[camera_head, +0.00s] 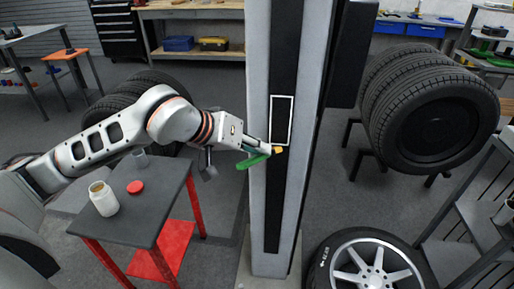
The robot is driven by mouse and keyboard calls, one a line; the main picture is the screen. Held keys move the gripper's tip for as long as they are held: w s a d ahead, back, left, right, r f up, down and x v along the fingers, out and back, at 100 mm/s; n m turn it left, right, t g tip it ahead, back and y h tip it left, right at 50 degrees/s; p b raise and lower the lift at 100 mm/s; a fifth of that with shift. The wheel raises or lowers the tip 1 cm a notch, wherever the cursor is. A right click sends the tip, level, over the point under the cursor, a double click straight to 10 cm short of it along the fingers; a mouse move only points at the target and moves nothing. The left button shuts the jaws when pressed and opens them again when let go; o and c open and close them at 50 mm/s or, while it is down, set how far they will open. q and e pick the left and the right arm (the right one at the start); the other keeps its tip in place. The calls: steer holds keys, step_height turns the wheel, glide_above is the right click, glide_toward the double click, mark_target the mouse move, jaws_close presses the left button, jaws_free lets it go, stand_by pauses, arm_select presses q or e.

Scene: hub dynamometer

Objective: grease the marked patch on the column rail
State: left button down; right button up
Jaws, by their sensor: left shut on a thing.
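The column (258,225) stands upright in the middle, with a dark rail strip (273,210) down its front. A white rectangle outlines the marked patch (282,118) on the rail. My left gripper (258,152) is shut on a green-handled tool (253,161). The tool's yellowish tip (278,149) is at the lower edge of the marked patch. I cannot tell whether it touches the rail. An open jar (104,199) with yellowish contents stands on the small cart, with a red lid (135,187) beside it. My right gripper is not in view.
Tyres (430,105) stand on a rack at right. A wheel (370,265) lies right of the column's base.

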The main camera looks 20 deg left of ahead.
arm_select(q)
steer(key=shift+w+a, duration=0.2)
steer(key=shift+w, duration=0.5)
stand_by(0.3)
steer(key=shift+r, duration=0.1)
step_height(320, 180, up, 11)
steer(key=p, duration=0.7)
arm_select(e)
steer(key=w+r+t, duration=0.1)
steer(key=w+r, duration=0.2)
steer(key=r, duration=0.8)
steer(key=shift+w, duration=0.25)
arm_select(q)
step_height(320, 180, down, 8)
steer(key=b, duration=0.5)
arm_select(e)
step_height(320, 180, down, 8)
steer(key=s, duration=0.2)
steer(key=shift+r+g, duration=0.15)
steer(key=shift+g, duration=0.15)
